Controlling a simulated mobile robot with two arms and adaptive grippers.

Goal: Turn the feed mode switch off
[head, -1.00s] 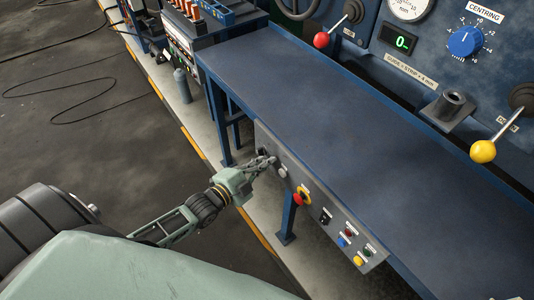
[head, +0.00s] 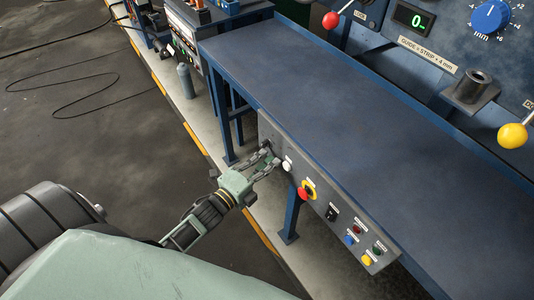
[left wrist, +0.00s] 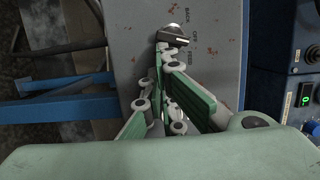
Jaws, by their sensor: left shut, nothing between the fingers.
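My right gripper is out of view.
To the right along the panel are a white button (head: 287,163), a red emergency stop (head: 306,192), a black switch (head: 331,213) and several coloured buttons. The blue table top (head: 330,110) lies above the panel and is bare. A blue leg (head: 292,215) stands below.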

